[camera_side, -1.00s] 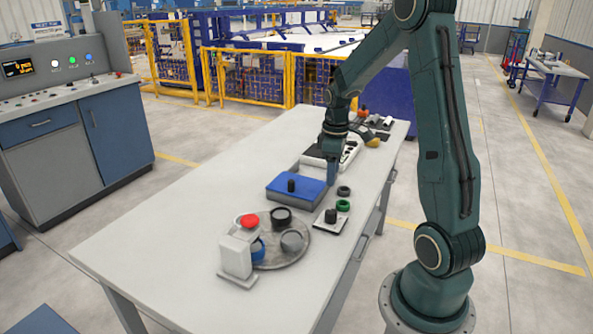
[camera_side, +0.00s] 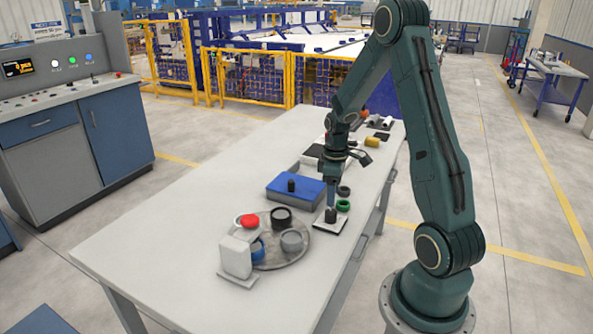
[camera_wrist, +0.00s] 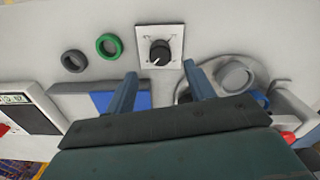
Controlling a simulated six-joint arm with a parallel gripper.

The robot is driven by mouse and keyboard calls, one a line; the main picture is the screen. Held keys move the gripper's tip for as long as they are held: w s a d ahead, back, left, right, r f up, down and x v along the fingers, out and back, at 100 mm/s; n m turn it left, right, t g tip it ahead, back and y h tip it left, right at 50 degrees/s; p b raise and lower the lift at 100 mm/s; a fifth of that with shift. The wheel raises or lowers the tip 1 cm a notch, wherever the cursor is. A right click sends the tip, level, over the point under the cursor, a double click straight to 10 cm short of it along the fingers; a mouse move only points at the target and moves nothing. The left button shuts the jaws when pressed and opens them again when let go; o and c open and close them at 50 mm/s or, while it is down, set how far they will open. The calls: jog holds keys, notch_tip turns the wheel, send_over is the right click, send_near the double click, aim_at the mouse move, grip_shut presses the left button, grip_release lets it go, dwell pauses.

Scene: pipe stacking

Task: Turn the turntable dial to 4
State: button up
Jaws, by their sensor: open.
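The dial is a black knob (camera_side: 331,215) with a white pointer line, on a square white plate (camera_side: 322,226) near the table's right edge. It also shows in the wrist view (camera_wrist: 160,53), where the plate's markings are too small to read. My gripper (camera_side: 331,202) points down just above the knob in the side view. In the wrist view my gripper (camera_wrist: 158,70) is open, its two blue fingers apart with nothing between them, and the knob shows just beyond the gap. The round grey turntable (camera_side: 297,259) stands to the left of the dial and carries several short pipe rings.
A green ring (camera_side: 343,206) and a dark ring (camera_side: 343,191) lie behind the dial. A blue box (camera_side: 310,188) with a black knob stands to the left. A white box with a red button (camera_side: 249,221) stands beside the turntable. The table's front left is bare.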

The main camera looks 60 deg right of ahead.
aim_at(332, 211)
jog(key=shift+f, duration=3.7)
jog(key=c, duration=1)
